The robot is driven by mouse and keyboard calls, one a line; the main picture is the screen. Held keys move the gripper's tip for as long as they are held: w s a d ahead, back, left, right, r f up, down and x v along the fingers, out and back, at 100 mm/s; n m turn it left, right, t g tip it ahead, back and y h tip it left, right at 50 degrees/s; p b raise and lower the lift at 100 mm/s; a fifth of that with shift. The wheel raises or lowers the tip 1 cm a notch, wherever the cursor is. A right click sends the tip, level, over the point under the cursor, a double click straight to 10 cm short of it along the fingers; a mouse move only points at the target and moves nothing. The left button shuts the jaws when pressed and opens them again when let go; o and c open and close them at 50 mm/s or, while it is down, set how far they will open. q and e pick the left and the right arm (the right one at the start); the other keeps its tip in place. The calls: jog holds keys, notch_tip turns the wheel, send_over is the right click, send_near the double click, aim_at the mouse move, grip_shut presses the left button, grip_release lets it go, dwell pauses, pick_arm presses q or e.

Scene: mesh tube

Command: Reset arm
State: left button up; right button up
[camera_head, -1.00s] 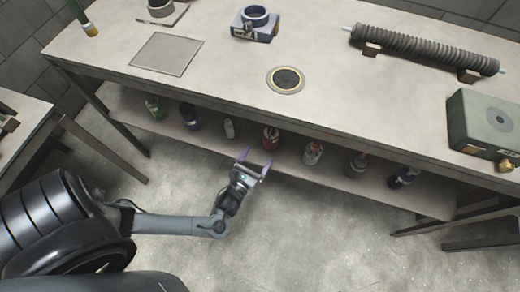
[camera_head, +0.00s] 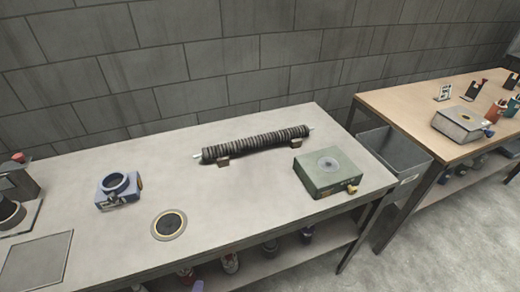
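My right gripper is not in view. The ribbed mesh tube (camera_head: 255,144) lies on two small supports at the back of the grey table (camera_head: 240,205), with a pale rod end showing at each side.
A green box (camera_head: 328,172) with a brass fitting, a round ringed disc (camera_head: 169,224) and a blue clamp-like holder (camera_head: 118,191) are on the table. A flat square plate (camera_head: 37,262) is at left. A grey bin (camera_head: 396,155) stands between this table and a wooden one (camera_head: 425,103).

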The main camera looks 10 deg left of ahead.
pick_arm(q)
jog(key=s+r+n+g+h+p, duration=0.1)
jog(key=s+r+n+g+p, duration=0.1)
jog(key=s+r+n+p, duration=0.5)
jog(key=s+d+r+n+g+h+p, duration=0.1)
jog(key=s+r+n+g+p, duration=0.2)
jog(key=r, duration=0.8)
jog(key=s+r+n+g+h+p, duration=0.1)
jog(key=s+r+n+g+p, duration=0.2)
jog(key=r+n, duration=0.5)
notch_tip(320, 180, up, 36)
jog(key=m+p, duration=0.1)
jog(key=p, duration=3.6)
jog(key=shift+d+r+m+t, duration=0.15)
jog(key=shift+r+m+t, duration=0.1)
jog(key=shift+m+t, duration=0.05)
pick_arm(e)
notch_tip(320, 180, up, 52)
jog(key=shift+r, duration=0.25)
